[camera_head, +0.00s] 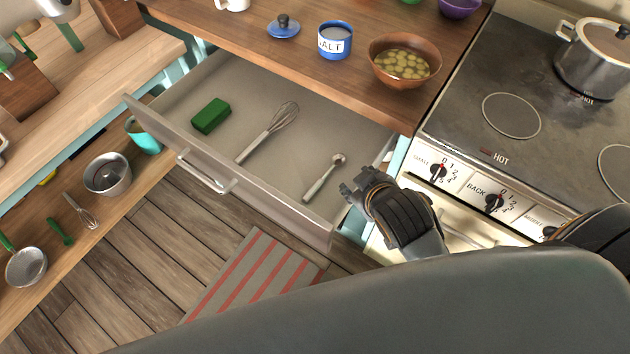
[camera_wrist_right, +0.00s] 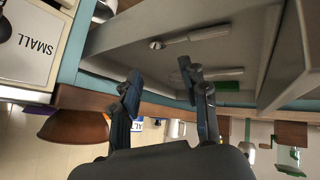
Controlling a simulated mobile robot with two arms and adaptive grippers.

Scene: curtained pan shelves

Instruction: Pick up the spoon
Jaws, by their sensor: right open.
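A drawer (camera_head: 222,92) stands open below the wooden counter. The spoon (camera_head: 319,184), with a pale handle and small metal head, lies flat on its floor near the right end. In the wrist view the spoon (camera_wrist_right: 193,36) shows beyond my fingertips. My right gripper (camera_head: 352,191) is at the drawer's right front corner, to the right of the spoon and apart from it. In the wrist view the right gripper (camera_wrist_right: 160,78) has its two fingers spread with nothing between them. My left gripper is not in view.
A whisk (camera_head: 272,127) and a green block (camera_head: 211,115) share the drawer. Above it on the counter stand a salt jar (camera_head: 335,40), its blue lid (camera_head: 284,28) and a brown bowl (camera_head: 404,62). The stove (camera_head: 455,100) with a pot (camera_head: 597,60) is at the right.

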